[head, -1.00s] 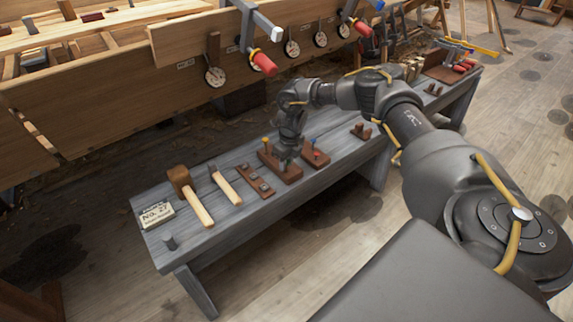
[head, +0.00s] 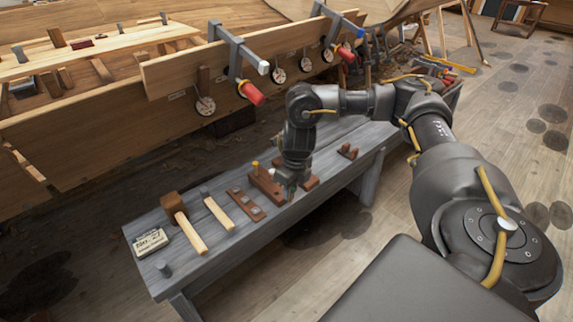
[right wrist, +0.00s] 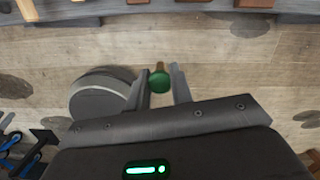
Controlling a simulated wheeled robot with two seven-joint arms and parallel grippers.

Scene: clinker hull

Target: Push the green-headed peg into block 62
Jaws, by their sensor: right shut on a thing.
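My right gripper (head: 291,185) is over the front edge of the grey bench, by the near end of a brown block (head: 265,187). It is shut on the green-headed peg, whose green head (right wrist: 160,80) shows between the two fingers in the right wrist view. In the head view only a small bit of green shows at the fingertips. The brown block has a yellow-headed peg (head: 255,165) standing at its far end. A second brown block (head: 310,183) is mostly hidden behind my gripper. I cannot read a number 62 on any block. My left gripper is not in view.
On the grey bench (head: 150,217) lie a mallet (head: 189,232), a hammer (head: 218,212), a brown strip with metal pieces (head: 246,204) and a number card (head: 150,242). A small brown piece (head: 347,151) stands farther right. The planked hull (head: 110,115) with clamps rises behind.

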